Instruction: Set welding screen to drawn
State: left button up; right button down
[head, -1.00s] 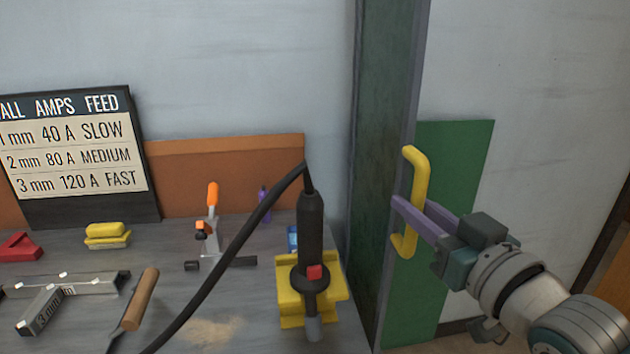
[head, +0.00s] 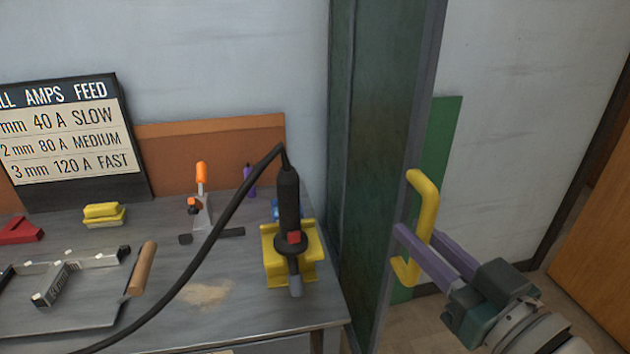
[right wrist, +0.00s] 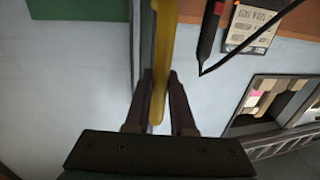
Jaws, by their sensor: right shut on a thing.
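The welding screen (head: 372,150) is a dark green upright panel with a grey edge post, standing at the right end of the bench. A yellow D-shaped handle (head: 427,210) is on its edge. My right gripper (head: 410,240) has its purple fingers closed around the lower part of the handle. In the right wrist view the yellow handle (right wrist: 162,60) runs down between the two fingers (right wrist: 160,95). My left gripper is in neither view now.
A brown door (head: 600,270) is at far right. Floor shows between.

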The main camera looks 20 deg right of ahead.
jog(key=c, duration=1.2)
grip_release()
jog(key=shift+a+r, duration=0.1)
jog(key=shift+c, duration=0.2)
jog(key=o, duration=0.3)
jog(key=shift+s, duration=0.25)
jog(key=shift+o, duration=0.9)
jog(key=s, duration=1)
jog(key=shift+a, duration=0.15)
jog(key=shift+w, duration=0.1)
